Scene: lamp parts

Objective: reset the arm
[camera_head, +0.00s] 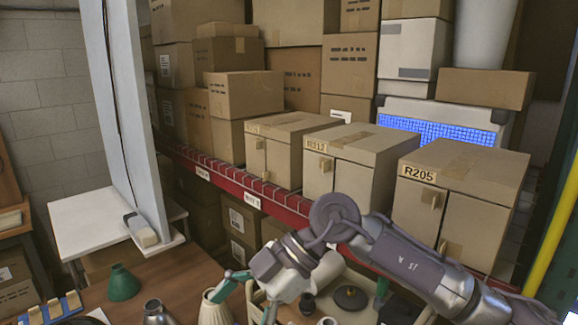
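My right arm reaches in from the right edge across the front of the view. Its gripper (240,308) hangs low over the table near the bottom centre, with teal fingers spread apart. A cream ribbed shade (214,311) is close to the fingers in the picture; I cannot tell whether they touch. No object is visibly held. My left arm and gripper are not in view.
A green cone-shaped part (123,284) and a metal part (154,313) stand on the brown table (182,277). A dark disc-shaped part (350,298) lies in a light tray, partly hidden by my arm. Boxes (450,195) line a red-edged shelf behind.

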